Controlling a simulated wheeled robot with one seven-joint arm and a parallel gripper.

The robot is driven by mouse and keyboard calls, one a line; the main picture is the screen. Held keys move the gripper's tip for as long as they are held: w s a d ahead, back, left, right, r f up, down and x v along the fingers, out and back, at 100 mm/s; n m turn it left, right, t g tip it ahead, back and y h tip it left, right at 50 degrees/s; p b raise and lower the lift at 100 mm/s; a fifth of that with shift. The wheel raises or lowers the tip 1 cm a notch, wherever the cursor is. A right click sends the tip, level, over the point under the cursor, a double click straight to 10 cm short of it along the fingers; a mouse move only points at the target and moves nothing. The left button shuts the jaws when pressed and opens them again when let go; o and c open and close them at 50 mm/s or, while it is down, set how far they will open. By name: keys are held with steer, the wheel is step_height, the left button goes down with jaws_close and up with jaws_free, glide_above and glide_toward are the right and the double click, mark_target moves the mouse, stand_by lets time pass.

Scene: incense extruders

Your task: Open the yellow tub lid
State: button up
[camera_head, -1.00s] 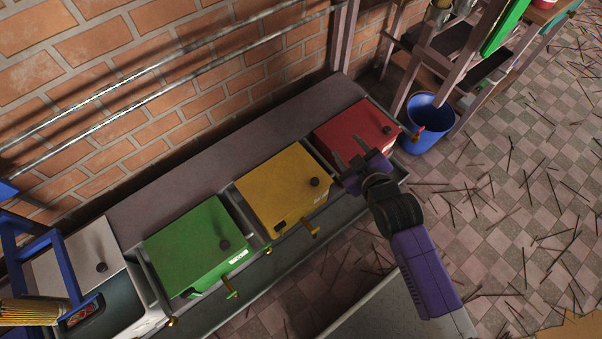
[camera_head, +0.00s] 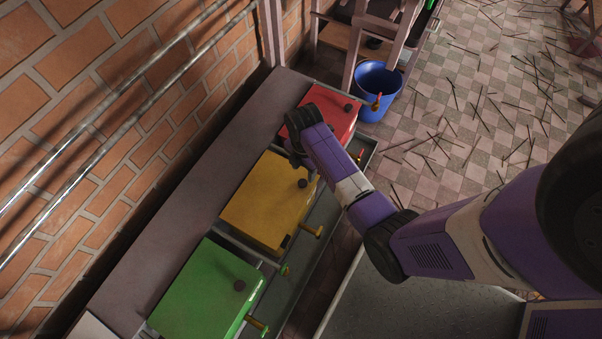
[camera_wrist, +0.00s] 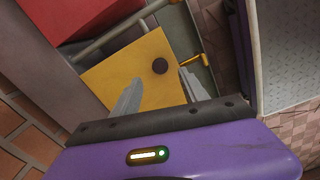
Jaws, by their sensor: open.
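The yellow tub lid (camera_head: 258,207) lies flat and closed on its tub, between the red and green ones in the head view. It has a dark round knob (camera_head: 302,183) near its right edge. In the wrist view the yellow lid (camera_wrist: 130,68) is ahead of my gripper (camera_wrist: 158,92), with the dark knob (camera_wrist: 160,66) just beyond and roughly between the two grey fingers. The fingers are apart with nothing between them. I cannot tell how high they are above the lid. In the head view my arm hides most of the gripper, which is over the far edge of the yellow tub.
A red tub (camera_head: 335,113) stands beyond and a green tub (camera_head: 207,292) nearer. Brass taps (camera_head: 311,230) stick out on the right side. A brick wall (camera_head: 90,90) is at left. A blue bucket (camera_head: 377,92) stands on the littered floor beyond the red tub.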

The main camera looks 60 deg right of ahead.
mark_target(304, 182)
step_height(304, 182, down, 7)
steer(key=b, duration=0.2)
steer(key=shift+f+b, duration=0.1)
steer(key=shift+b, duration=0.2)
jaws_close()
stand_by(1.3)
